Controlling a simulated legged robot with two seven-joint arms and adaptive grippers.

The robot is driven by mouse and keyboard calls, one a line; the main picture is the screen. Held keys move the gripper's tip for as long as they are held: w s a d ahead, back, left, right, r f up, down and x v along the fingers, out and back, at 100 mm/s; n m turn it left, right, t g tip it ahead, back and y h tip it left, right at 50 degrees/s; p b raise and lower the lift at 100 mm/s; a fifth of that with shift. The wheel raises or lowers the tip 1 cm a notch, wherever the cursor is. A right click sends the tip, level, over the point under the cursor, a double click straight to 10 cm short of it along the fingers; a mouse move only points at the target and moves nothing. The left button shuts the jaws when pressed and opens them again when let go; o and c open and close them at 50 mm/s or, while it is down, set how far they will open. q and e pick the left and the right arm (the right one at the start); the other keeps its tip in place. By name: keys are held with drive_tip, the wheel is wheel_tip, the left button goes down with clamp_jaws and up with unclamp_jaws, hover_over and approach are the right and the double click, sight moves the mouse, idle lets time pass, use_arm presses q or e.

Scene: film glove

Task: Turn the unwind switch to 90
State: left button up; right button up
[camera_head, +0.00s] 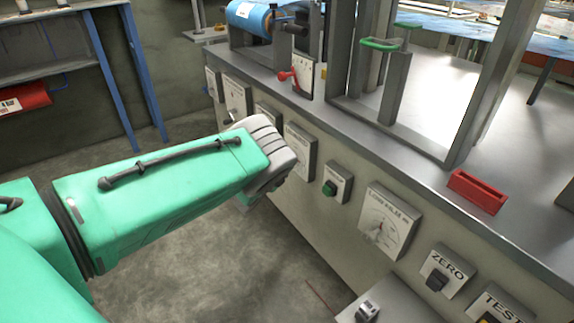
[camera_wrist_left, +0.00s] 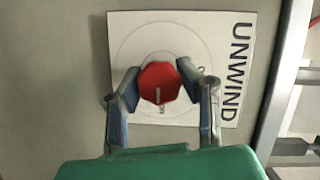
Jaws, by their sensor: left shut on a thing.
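The unwind switch is a red knob (camera_wrist_left: 159,83) with a pale pointer mark, on a white square plate (camera_wrist_left: 185,35) lettered UNWIND in the left wrist view. Its pointer mark faces the bottom of that view. My left gripper (camera_wrist_left: 162,88) is shut on the red knob, with one finger on each side of it. In the head view my left arm reaches in from the left, and its gripper (camera_head: 262,165) is at the front panel of the machine; its fingers and the knob are hidden there. My right gripper is not in view.
The machine's front panel also carries a green button (camera_head: 329,188), a line-speed dial (camera_head: 384,225) and a ZERO switch (camera_head: 437,280). A red block (camera_head: 477,192) sits on the machine top (camera_head: 425,165). A blue roll (camera_head: 249,17) is at the back. Open floor (camera_head: 215,270) lies below my arm.

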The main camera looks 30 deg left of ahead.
use_arm(q)
drive_tip(key=shift+s+d+f, duration=0.1)
drive_tip(key=shift+s+f, duration=0.15)
drive_tip(key=shift+f, duration=0.15)
drive_tip(key=o, duration=1)
drive_tip(key=shift+o, duration=1)
drive_tip(key=shift+w+r, duration=0.1)
drive_tip(key=shift+r, duration=0.1)
drive_tip(key=s, duration=1.2)
drive_tip(key=shift+r, duration=0.45)
